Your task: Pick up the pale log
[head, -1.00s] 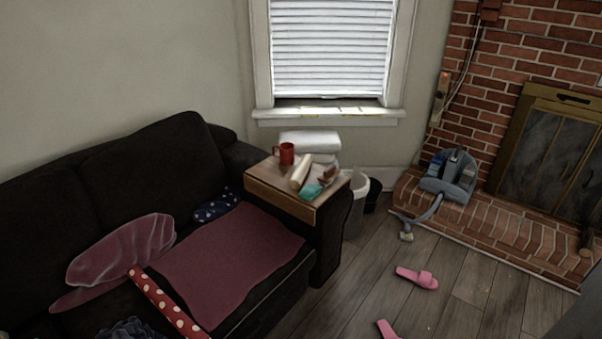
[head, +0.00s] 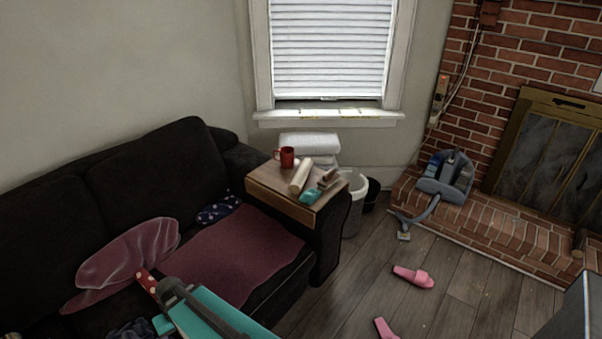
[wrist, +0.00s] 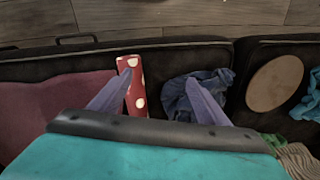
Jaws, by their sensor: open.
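A pale cream cylinder (head: 300,176), which looks like the pale log, lies on the wooden tray (head: 268,191) over the sofa's right arm. It lies beside a red mug (head: 285,156), a teal item (head: 310,196) and a brownish item (head: 327,178). My gripper (head: 168,291) is over the sofa seat, in front and left of the tray, apart from the log. In the wrist view my gripper (wrist: 160,76) is open, its fingers spread above a red white-dotted roll (wrist: 142,88) and a dark blue cloth (wrist: 183,94). The log does not show there.
A vacuum (head: 446,178) rests on the brick hearth. Pink slippers (head: 413,277) lie on otherwise clear floor.

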